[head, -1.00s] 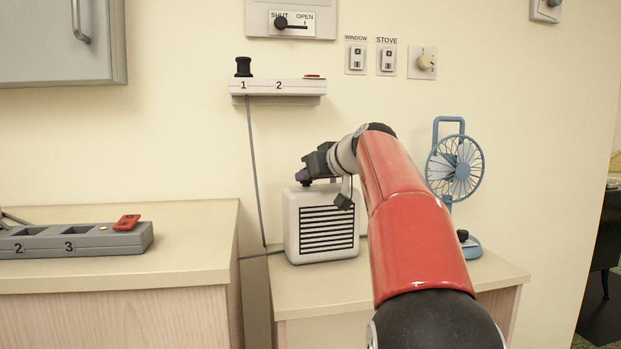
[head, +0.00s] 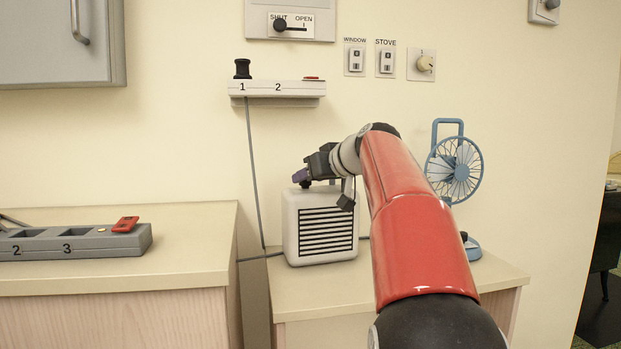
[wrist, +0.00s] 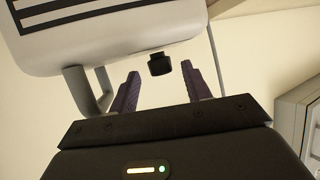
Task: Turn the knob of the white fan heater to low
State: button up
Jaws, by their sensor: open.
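The white fan heater (head: 320,225) stands upright on the right-hand counter, its black-slatted grille facing me. In the wrist view its body (wrist: 130,48) shows upside down at the top, with a grey handle (wrist: 80,92). Its small black knob (wrist: 158,64) is on the top face, left of the handle as seen from the head. My gripper (head: 300,175) is open just above the heater's top left. In the wrist view my gripper's purple fingers (wrist: 160,72) stand on either side of the knob, with gaps showing. The knob's setting marks cannot be read.
A blue desk fan (head: 455,170) stands right of the heater, partly behind my arm. A wall shelf (head: 280,88) marked 1 and 2 is above. A grey power strip (head: 75,241) lies on the left counter (head: 120,275). A cord runs down the wall beside the heater.

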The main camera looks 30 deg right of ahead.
jog(key=v, duration=0.6)
jog(key=shift+s, duration=0.4)
jog(key=shift+r, duration=0.1)
jog(key=s+a+f+m+g+p, duration=0.1)
jog(key=s+a+f+g+p, duration=0.1)
jog(key=s+a+f, duration=0.35)
jog(key=s+a+f+g+p, duration=0.1)
jog(key=s+a+f+g, duration=0.15)
jog(key=a, duration=0.55)
jog(key=s+a+f+g+h+p, duration=0.1)
jog(key=s+a+f+p, duration=0.1)
jog(key=s+f, duration=0.7)
jog(key=s+a+f+g+p, duration=0.1)
jog(key=s+a+f, duration=0.3)
jog(key=s+f, duration=0.6)
jog(key=shift+s+a+f+g+h+p, duration=0.2)
jog(key=shift+a+f+g+h+p, duration=0.25)
jog(key=shift+g, duration=0.1)
